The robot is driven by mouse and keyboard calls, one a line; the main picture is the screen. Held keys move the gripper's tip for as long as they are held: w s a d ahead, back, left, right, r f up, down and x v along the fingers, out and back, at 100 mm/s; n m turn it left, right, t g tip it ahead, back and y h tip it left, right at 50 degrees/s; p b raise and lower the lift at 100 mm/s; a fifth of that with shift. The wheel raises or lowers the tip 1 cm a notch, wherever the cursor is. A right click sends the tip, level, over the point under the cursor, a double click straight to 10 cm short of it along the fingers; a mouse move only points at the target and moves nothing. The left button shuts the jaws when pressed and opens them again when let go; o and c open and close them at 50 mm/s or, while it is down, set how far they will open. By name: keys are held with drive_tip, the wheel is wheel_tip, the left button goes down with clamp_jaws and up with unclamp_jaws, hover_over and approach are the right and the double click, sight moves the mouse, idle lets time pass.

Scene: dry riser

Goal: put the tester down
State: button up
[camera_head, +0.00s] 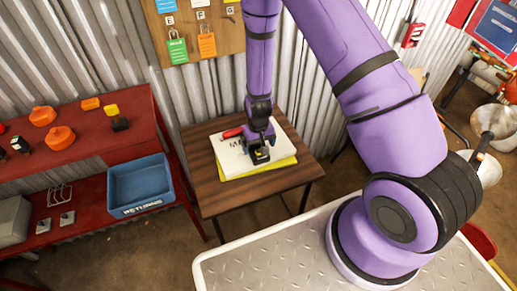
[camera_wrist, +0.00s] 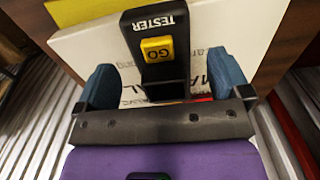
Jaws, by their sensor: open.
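The tester (camera_wrist: 155,30) is a black block with a yellow GO button and the word TESTER on it. In the wrist view it sits between the two blue fingertips of my gripper (camera_wrist: 158,88), with a gap on each side. In the head view the tester (camera_head: 258,157) is on white papers (camera_head: 240,150) on a small brown wooden table (camera_head: 207,188). My gripper (camera_head: 257,140) is open, right at the tester from above and behind; it partly hides it.
A red shelf (camera_head: 100,150) stands left, with orange items and a black-and-yellow device (camera_head: 115,118) on top. A blue bin (camera_head: 140,185) marked RETURNS is on its lower level. A corrugated wall and tag board (camera_head: 200,30) rise behind the table.

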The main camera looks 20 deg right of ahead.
wheel_tip(320, 180, up, 10)
drive_tip(key=shift+f, duration=0.2)
drive_tip(key=s+d+r+t+y, duration=0.1)
drive_tip(key=s+r, duration=0.2)
drive_tip(key=r, duration=1)
drive_tip(key=s+d+r+t, duration=0.2)
drive_tip(key=s+r, duration=0.1)
drive_tip(key=r, duration=1.1)
drive_tip(key=s+d+r+t, duration=0.1)
drive_tip(key=s+d+r, duration=0.1)
drive_tip(key=s+r, duration=0.5)
drive_tip(key=s+d+r+t+h, duration=0.1)
drive_tip(key=s+r, duration=0.5)
drive_tip(key=s, duration=0.6)
drive_tip(key=shift+s+d+r, duration=0.25)
drive_tip(key=shift+d+r, duration=0.15)
drive_tip(key=shift+d, duration=0.05)
drive_tip(key=shift+o, duration=0.5)
drive_tip(key=shift+w, duration=0.1)
